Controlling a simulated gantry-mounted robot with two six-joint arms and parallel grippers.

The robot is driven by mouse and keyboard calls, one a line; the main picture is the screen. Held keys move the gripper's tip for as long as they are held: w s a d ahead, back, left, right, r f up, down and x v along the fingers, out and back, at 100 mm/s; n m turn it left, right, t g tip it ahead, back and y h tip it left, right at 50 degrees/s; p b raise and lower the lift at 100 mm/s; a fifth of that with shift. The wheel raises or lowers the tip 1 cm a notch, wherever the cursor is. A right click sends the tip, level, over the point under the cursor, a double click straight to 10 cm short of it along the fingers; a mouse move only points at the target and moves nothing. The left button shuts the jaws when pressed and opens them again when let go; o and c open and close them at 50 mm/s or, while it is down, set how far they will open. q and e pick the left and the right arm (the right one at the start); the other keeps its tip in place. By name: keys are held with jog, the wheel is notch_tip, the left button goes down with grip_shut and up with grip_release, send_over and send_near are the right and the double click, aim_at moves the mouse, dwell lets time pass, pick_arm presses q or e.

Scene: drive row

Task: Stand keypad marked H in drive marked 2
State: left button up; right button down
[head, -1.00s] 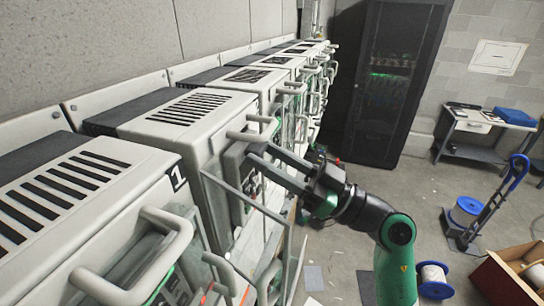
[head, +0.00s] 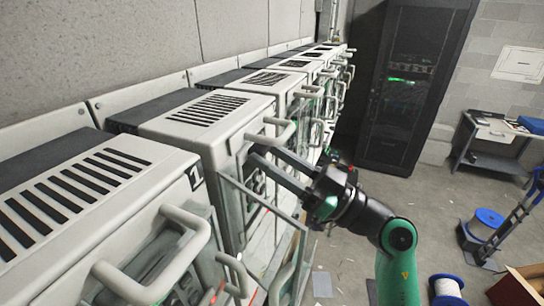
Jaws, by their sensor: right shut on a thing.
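My right gripper (head: 256,154) reaches in from the right and is shut at the front of the second drive (head: 185,138) in the row. The thing between its fingertips looks like a dark grey panel, likely the keypad (head: 243,168). It is at or inside the drive's front opening, and I cannot tell how deep. Its letter is not readable, and the fingers partly cover it. This drive's number is not visible; the nearer drive (head: 150,205) is marked 1. A clear door (head: 262,200) stands open below the fingers. My left gripper is not in view.
More drives (head: 285,80) with protruding handles run back along the wall. The near drive's handle (head: 175,262) juts out at the lower left. A black rack (head: 405,90) stands behind. A side table (head: 495,145) and cable spools (head: 486,222) are at the right.

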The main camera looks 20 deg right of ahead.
notch_tip(320, 180, down, 3)
jog(key=shift+r, duration=0.15)
dwell(0.4)
jog(key=shift+c, duration=1.4)
grip_release()
jog(key=b+v, duration=0.2)
jog(key=v, duration=0.9)
jog(key=shift+s+d, duration=0.2)
